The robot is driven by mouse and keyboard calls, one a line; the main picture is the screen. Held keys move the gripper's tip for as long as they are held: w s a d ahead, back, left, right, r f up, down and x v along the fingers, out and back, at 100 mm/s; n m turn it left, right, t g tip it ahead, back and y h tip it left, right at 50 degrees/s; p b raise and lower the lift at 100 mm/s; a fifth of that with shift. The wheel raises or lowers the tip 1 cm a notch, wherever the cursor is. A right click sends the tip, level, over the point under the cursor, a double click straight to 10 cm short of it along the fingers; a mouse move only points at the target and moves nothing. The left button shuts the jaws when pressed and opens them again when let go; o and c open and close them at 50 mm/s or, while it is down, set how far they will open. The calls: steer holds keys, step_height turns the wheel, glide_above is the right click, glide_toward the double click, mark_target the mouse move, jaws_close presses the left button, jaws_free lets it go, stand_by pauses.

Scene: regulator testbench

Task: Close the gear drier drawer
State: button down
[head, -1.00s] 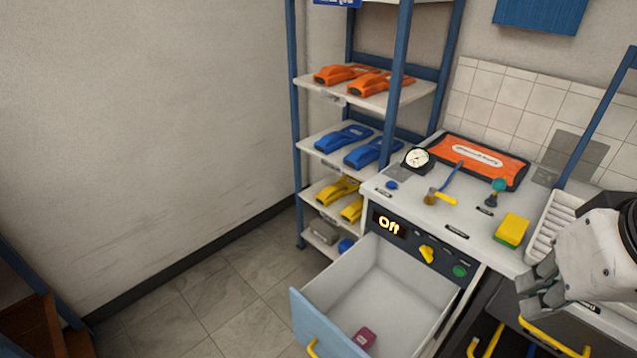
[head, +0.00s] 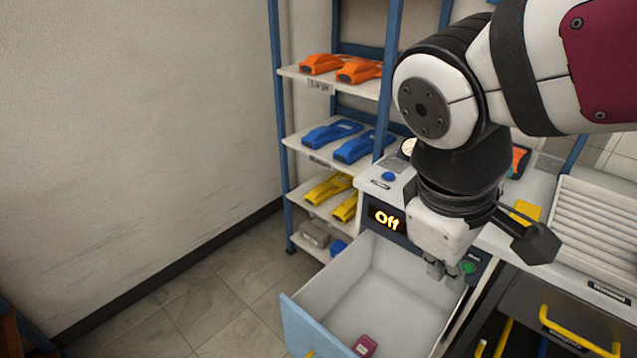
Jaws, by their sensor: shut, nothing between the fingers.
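The gear drier drawer (head: 292,318) stands pulled out from the bench, with a light blue front and a white inside. A small dark red part (head: 364,345) lies on its floor. Part of the drawer's yellow handle (head: 311,354) shows at the bottom edge of the head view. The drier panel (head: 387,219) above the drawer reads "Off". My gripper (head: 442,270) points down near the right rear of the drawer, in front of the panel. It is shut and empty. My arm hides the panel's yellow knob and much of the bench top.
A shelf rack (head: 325,138) with orange, blue and yellow parts stands left of the bench. A green button (head: 467,268) sits right of my gripper. Yellow-handled drawers (head: 575,330) are at the lower right. The tiled floor (head: 215,310) left of the drawer is clear.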

steer(key=w+a+f+n+h+b, duration=0.2)
steer(key=w+a+f+n+b, duration=0.4)
steer(key=a+f, duration=0.4)
steer(key=s+a+f+n+t+b, duration=0.3)
steer(key=a+f+n+b, duration=0.3)
steer(key=a+f, duration=0.4)
steer(key=s+a+f+n+t+b, duration=0.2)
steer(key=s+a+f+n+b, duration=0.15)
steer(key=a+f+n, duration=0.6)
steer(key=m+b, duration=0.2)
steer(key=b, duration=0.2)
glide_toward(307, 333)
step_height(307, 333, down, 3)
steer(key=s+a, duration=0.1)
steer(key=shift+h, duration=0.4)
steer(key=shift+w+d+f+b, duration=0.15)
steer(key=shift+w+d+b, duration=0.2)
steer(key=shift+w+d, duration=0.4)
steer(key=shift+w+d+f+b, duration=0.15)
steer(key=shift+w+d+b, duration=0.3)
steer(key=shift+w, duration=0.45)
steer(key=shift+d, duration=0.1)
steer(key=w+d, duration=1)
steer(key=w, duration=0.3)
steer(key=w+d, duration=1)
steer(key=w, duration=0.3)
steer(key=shift+p, duration=0.35)
steer(key=shift+d+r, duration=0.1)
